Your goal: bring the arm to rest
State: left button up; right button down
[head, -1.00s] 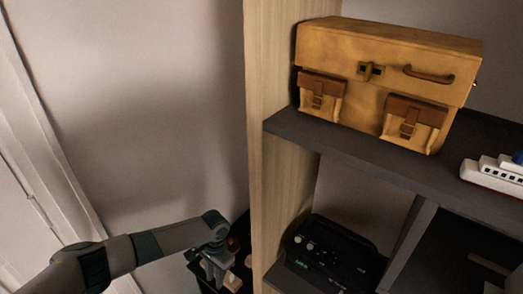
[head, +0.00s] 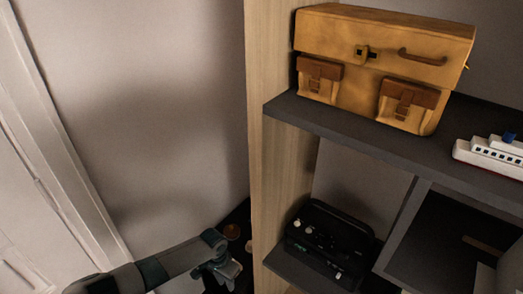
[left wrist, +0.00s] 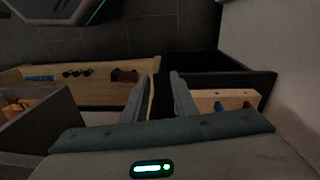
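My left arm comes in at the bottom left of the head view, with its gripper (head: 226,274) low beside the wooden side panel of the shelf. In the left wrist view the two grey fingers of the left gripper (left wrist: 160,82) stand apart with a gap between them. Nothing is seen held between them. My right arm and gripper are in neither view.
A wooden panel (head: 270,150) bounds a dark shelf (head: 350,143) bearing a tan case (head: 375,45) and a toy ship (head: 490,153). A black device (head: 328,240) stands below. The wrist view shows a black box (left wrist: 262,82) and a wooden block (left wrist: 228,99).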

pick_arm(q)
jog(key=s+a+f+n+t, duration=0.1)
jog(key=s+a+f+n, duration=0.15)
jog(key=s+f, duration=0.75)
jog(key=s+a+f+n+t, duration=0.1)
jog(key=s+a+f, duration=0.2)
jog(key=s+f, duration=0.7)
jog(key=s+a+f, duration=0.2)
jog(key=s+f, duration=0.1)
jog(key=s, duration=0.7)
jog(key=s+a+f+b, duration=0.1)
jog(key=s+a+f, duration=0.2)
jog(key=s, duration=0.7)
jog(key=s+a+f, duration=0.2)
jog(key=s+f, duration=0.3)
jog(key=s, duration=0.6)
jog(key=shift+a+g+y, duration=0.3)
jog(key=shift+g+y, duration=0.1)
jog(key=shift+n, duration=0.25)
